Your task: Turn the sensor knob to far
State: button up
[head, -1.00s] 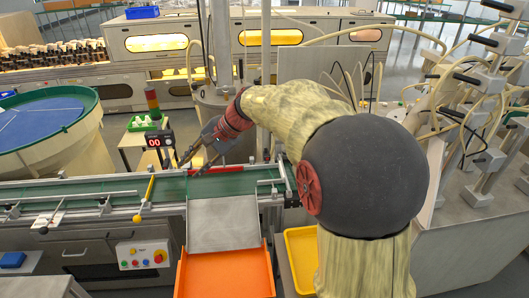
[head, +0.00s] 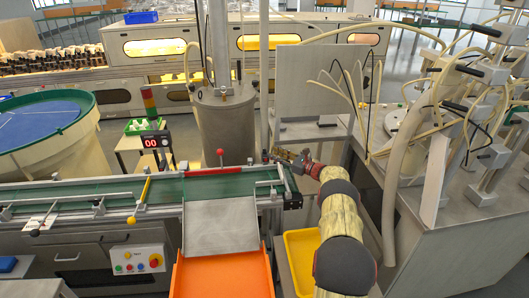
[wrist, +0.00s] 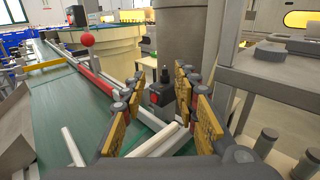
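A small dark sensor box (wrist: 160,94) with a red spot on its front and a black knob (wrist: 164,75) on top stands at the conveyor's far edge in the wrist view. I take this to be the sensor knob; its setting is too small to read. My gripper (wrist: 160,80) is open, with its yellow-padded fingers apart on either side of the line to the box. The box appears beyond the fingertips, and I see no contact. In the head view my gripper (head: 284,156) is at the right end of the conveyor, and the knob cannot be made out there.
The green conveyor (head: 215,186) runs left, with a red-ball lever (head: 220,152) and a yellow bar (head: 144,190) along it. A metal cylinder (head: 226,125) stands behind. A grey bench (head: 305,132) is close to the gripper's right. An orange tray (head: 222,275) lies in front.

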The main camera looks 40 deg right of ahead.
aim_at(264, 149)
jog(key=shift+d+f, duration=0.3)
jog(key=shift+d, duration=0.05)
jog(key=shift+w, duration=0.3)
jog(key=b+x, duration=0.2)
jog(key=x, duration=0.4)
jog(key=shift+b, duration=0.4)
jog(key=shift+w+a+r, duration=0.1)
jog(key=shift+w, duration=0.3)
jog(key=shift+c, duration=1.2)
